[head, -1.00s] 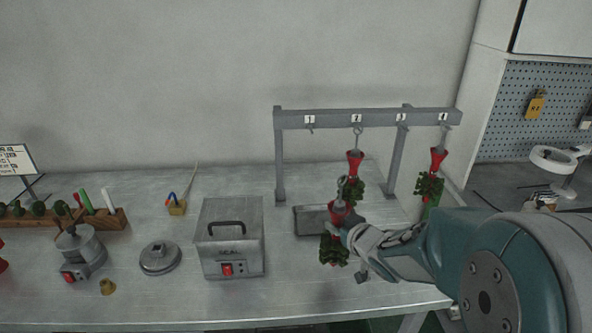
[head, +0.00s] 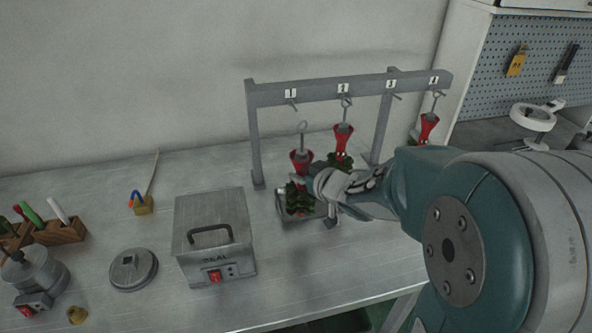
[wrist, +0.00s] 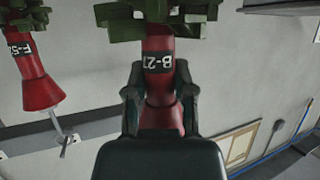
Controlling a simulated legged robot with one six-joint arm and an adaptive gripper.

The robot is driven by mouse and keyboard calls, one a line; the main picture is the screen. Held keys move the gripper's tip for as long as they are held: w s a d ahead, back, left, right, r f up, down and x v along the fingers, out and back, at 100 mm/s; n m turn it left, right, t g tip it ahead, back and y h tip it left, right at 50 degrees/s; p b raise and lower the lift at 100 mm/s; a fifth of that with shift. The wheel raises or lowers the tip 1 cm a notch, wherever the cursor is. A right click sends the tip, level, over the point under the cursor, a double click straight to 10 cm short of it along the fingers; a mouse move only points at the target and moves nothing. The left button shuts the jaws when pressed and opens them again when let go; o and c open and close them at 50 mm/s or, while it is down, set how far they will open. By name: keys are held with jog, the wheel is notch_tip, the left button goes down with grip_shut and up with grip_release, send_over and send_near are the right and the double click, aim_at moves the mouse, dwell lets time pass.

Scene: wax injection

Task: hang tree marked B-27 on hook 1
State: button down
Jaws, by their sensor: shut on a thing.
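My gripper (wrist: 157,98) is shut on the red stem of the tree marked B-27 (wrist: 158,60), whose black label shows upside down in the wrist view. In the head view this tree (head: 302,162) is upright, red cup on top with a metal loop above and dark green parts below. My gripper (head: 312,185) comes at it from the right. Hook 1 (head: 293,104) is on the rack under the label 1 and is empty. The tree's loop is a little below hook 1 and slightly right of it, apart from it in the picture.
The grey rack (head: 350,87) has hooks 1 to 4. A red tree (head: 343,138) hangs on hook 2 close by on the right, and another (head: 428,127) on hook 4. Hook 3 is empty. A grey box marked SEAL (head: 214,240) stands left on the bench.

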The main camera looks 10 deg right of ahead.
jog(key=shift+w+d, duration=0.25)
jog(key=shift+d, duration=0.15)
jog(key=shift+w+d, duration=0.1)
jog(key=shift+w, duration=0.15)
jog(key=w+f, duration=0.1)
jog(key=w, duration=0.8)
jog(key=shift+a, duration=0.25)
dwell(0.4)
dwell(0.5)
jog(key=shift+c, duration=1.9)
grip_release()
